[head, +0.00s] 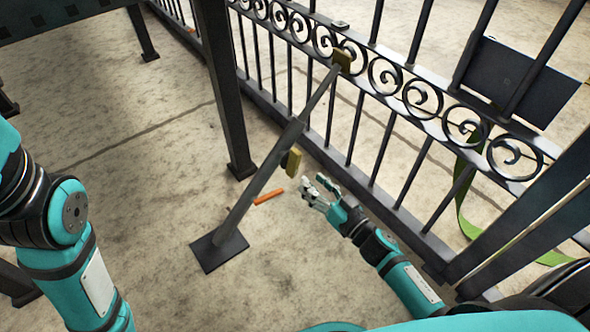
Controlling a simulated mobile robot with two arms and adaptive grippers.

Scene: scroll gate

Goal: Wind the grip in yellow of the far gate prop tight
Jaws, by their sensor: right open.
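The gate prop (262,180) is a dark slanted bar. How tight the grip is cannot be told.
The scroll gate (388,77) runs across behind the prop. A dark post (225,90) stands left of the bar. An orange piece (269,196) lies on the ground by the bar. A dark panel (515,82) and a green strap (467,185) are at the right.

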